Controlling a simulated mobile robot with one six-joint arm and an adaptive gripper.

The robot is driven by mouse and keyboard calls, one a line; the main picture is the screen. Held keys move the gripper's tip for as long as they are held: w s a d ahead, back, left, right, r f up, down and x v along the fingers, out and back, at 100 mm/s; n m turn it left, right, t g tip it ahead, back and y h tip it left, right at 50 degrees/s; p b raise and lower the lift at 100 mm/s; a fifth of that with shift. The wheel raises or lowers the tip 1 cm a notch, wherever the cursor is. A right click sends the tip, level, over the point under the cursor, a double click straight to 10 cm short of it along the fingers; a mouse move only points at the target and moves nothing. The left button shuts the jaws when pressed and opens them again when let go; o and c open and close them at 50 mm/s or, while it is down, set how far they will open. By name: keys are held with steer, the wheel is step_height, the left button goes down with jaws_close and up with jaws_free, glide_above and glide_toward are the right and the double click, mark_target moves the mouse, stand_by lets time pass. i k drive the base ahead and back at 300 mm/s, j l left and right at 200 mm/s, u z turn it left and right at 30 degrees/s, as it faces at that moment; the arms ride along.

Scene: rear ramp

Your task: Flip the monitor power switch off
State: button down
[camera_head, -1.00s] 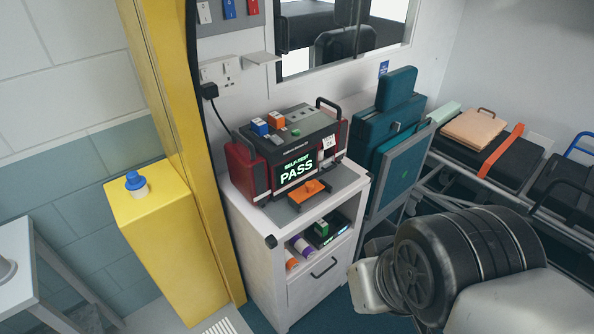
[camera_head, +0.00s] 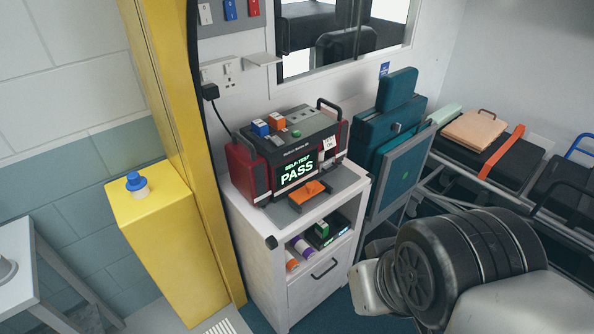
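The monitor (camera_head: 290,155) is a red and dark grey unit on top of a white cabinet. Its lit screen (camera_head: 297,170) reads "SELF-TEST PASS" in green and white. Blue (camera_head: 260,127) and orange (camera_head: 277,121) blocks sit on its top beside a small green button (camera_head: 296,133). An orange part (camera_head: 307,191) lies on a grey plate in front of the screen. I cannot tell which part is the power switch. A black cable runs from the monitor to a plug (camera_head: 210,92) in the wall socket. My arm shows at lower right; my gripper is not in view.
The white cabinet (camera_head: 258,250) has an open shelf of small items and a drawer. A yellow post and box (camera_head: 165,245) stand left. Teal cases (camera_head: 400,125) and a stretcher (camera_head: 490,155) stand right. White, blue and red switches (camera_head: 229,8) are on the wall above.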

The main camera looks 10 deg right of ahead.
mark_target(276, 140)
steer(key=i+u, duration=0.3)
steer(key=i+l+u, duration=0.35)
steer(key=i, duration=0.15)
steer(key=i+j, duration=0.05)
steer(key=j, duration=0.05)
